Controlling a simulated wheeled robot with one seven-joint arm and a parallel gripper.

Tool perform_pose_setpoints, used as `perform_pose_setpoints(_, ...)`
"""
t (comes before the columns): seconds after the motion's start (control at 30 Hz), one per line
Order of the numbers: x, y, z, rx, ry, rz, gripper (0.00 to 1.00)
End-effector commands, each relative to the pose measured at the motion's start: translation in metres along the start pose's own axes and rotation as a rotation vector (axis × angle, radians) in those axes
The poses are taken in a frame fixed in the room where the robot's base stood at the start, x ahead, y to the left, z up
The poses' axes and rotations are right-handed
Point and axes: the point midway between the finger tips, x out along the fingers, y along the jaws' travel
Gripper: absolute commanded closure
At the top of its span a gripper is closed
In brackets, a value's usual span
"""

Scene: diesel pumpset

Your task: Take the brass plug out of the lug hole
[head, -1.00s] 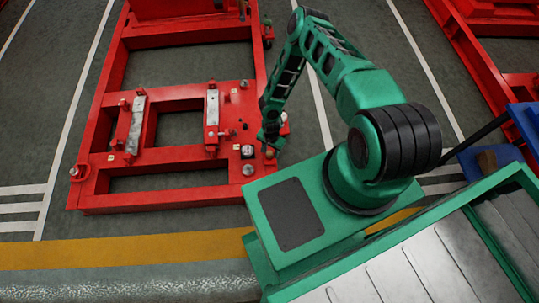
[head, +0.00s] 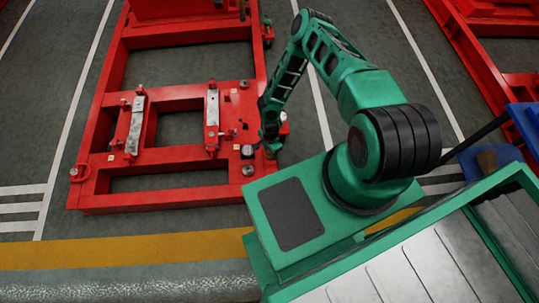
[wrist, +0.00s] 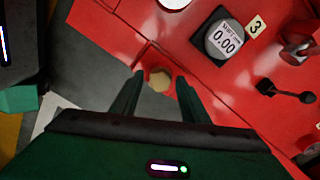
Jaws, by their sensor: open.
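The brass plug (wrist: 160,80) shows in the wrist view as a dull yellow-tan, many-sided head at the edge of the red frame. The red lug (wrist: 150,55) is around or just beyond it; its hole is hidden. My gripper (wrist: 160,83) is open, with one dark green finger on each side of the plug. I cannot tell whether either finger touches it. In the head view my gripper (head: 272,148) is at the right front corner of the red frame (head: 180,198), and it largely hides the plug and lug there.
A round gauge (wrist: 224,40) reading 0.00 and a tag marked 3 (wrist: 257,25) are close by on the frame. Grey floor (wrist: 92,75) shows left of the lug.

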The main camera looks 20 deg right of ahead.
Motion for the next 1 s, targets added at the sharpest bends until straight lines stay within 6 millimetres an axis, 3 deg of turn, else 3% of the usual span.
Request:
perform_pose_setpoints(0.2,0.0000,-0.0003,0.0004,0.000,0.000,0.000,0.59)
perform_pose_setpoints(0.4,0.0000,-0.0003,0.0004,0.000,0.000,0.000,1.00)
perform_pose_setpoints(0.8,-0.0008,-0.0001,0.0002,-0.015,0.001,0.001,1.00)
perform_pose_setpoints(1.0,-0.0010,-0.0001,0.0002,-0.250,0.000,0.001,1.00)
